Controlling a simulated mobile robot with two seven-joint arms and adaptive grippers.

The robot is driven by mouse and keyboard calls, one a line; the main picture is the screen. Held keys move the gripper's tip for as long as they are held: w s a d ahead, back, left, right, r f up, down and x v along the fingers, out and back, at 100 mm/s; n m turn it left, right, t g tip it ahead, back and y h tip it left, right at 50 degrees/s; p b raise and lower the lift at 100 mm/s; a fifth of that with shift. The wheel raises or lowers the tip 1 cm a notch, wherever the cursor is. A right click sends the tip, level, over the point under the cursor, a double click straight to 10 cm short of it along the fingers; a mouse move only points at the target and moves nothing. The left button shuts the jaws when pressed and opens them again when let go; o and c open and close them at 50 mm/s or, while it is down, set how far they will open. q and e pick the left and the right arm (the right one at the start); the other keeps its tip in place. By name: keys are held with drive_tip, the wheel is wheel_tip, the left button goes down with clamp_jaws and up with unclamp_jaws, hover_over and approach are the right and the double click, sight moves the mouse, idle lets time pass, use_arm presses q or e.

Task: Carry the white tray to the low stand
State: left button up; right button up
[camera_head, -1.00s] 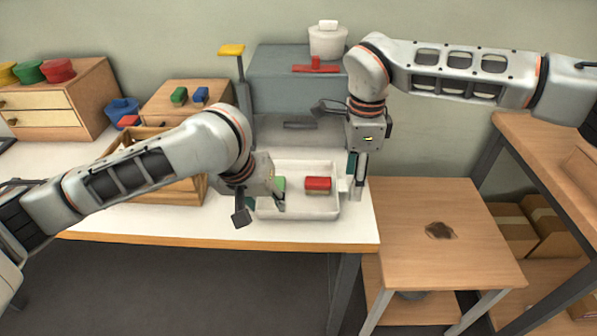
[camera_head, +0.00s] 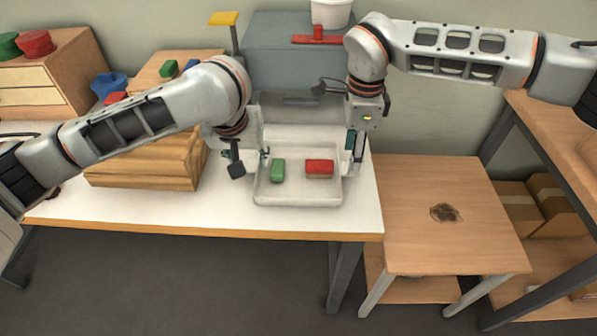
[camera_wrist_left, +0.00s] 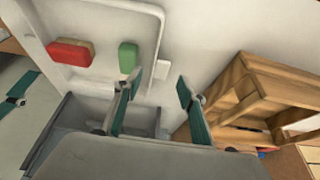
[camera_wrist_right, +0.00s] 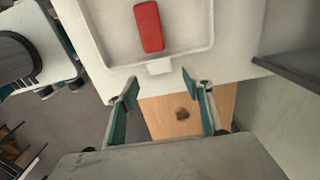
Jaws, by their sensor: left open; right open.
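The white tray (camera_head: 297,200) sits on the white table top near its front right corner, holding a green block (camera_head: 277,170) and a red block (camera_head: 319,167). My left gripper (camera_head: 250,165) is open at the tray's left end; in the left wrist view a small white end tab (camera_wrist_left: 163,70) lies ahead of its fingers (camera_wrist_left: 157,88). My right gripper (camera_head: 356,155) is open at the right end; another end tab (camera_wrist_right: 160,66) lies ahead of its fingers (camera_wrist_right: 160,82). Contact cannot be told. The low stand (camera_head: 400,190) has a wooden top and stands right of the table, below its height.
A wooden box (camera_head: 150,165) lies left of the tray. A grey box (camera_head: 285,60) stands behind. A taller wooden bench (camera_head: 540,125) with cartons below borders the stand on the right.

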sight(252, 165)
use_arm(q)
drive_tip(key=shift+x, duration=2.15)
use_arm(e)
drive_tip(key=shift+f, duration=2.15)
use_arm(q)
drive_tip(key=shift+w, duration=0.1)
clamp_jaws()
use_arm(e)
drive_tip(key=c, duration=1.4)
use_arm(q)
drive_tip(key=shift+r, duration=0.1)
use_arm(e)
drive_tip(key=shift+o, duration=0.2)
